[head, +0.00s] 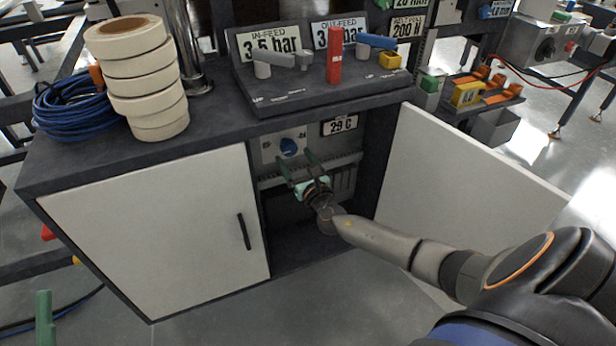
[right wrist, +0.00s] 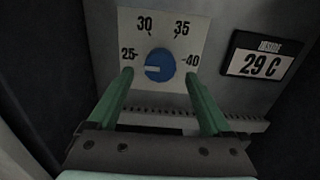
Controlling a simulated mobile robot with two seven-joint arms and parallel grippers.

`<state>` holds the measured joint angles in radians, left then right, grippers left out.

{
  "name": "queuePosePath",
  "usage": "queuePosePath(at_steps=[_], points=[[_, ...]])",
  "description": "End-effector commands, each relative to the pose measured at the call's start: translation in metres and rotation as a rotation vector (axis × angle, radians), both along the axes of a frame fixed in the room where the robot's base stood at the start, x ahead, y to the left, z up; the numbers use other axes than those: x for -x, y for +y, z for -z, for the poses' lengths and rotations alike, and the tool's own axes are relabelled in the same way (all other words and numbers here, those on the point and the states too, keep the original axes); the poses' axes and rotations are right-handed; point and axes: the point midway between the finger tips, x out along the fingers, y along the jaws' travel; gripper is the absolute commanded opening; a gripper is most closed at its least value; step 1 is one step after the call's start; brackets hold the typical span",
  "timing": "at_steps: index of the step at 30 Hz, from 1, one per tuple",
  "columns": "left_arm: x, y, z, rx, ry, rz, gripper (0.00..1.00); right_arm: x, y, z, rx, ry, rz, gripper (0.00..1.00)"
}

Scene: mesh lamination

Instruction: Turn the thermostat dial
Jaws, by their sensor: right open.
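The blue thermostat dial (head: 289,147) sits on a pale scale plate inside the open cabinet. In the right wrist view the dial (right wrist: 159,65) has a white pointer mark toward the left, near the 25 end of a scale marked 25, 30, 35 and 40. A display (head: 339,126) beside it reads 29 C; it also shows in the right wrist view (right wrist: 260,63). My right gripper (head: 295,161) is open, its green fingers apart on either side of the dial's line and a little below it, apparently not touching it. A green fingertip of my left gripper (head: 45,318) shows at the lower left.
The cabinet's right door (head: 465,180) stands open and the left door (head: 155,235) is shut. A slotted rail (head: 325,170) runs below the dial. On top stand a stack of tape rolls (head: 145,85) and a control panel (head: 310,95) with levers.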

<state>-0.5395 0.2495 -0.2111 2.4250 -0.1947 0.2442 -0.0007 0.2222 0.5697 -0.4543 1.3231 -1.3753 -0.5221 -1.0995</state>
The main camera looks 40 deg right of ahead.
Motion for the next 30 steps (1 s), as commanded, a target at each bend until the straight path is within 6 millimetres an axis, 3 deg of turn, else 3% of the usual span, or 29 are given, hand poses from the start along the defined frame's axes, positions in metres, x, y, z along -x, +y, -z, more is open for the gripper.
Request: queuePosePath(at_steps=[9, 15, 21, 30], points=[[-0.024, 0.007, 0.072, 0.002, 0.326, -0.053, 0.5, 0.053, 0.013, -0.001, 0.0, 0.004, -0.001, 0.83], [-0.027, 0.009, 0.105, 0.001, 0.458, -0.071, 0.5, 0.081, 0.02, 0.0, 0.001, 0.003, -0.001, 0.83], [-0.027, 0.009, 0.117, 0.0, 0.507, -0.077, 0.5, 0.092, 0.022, 0.0, 0.001, 0.001, 0.0, 0.83], [-0.027, 0.009, 0.118, 0.0, 0.509, -0.077, 0.5, 0.092, 0.022, 0.0, 0.001, 0.0, 0.0, 0.83]])
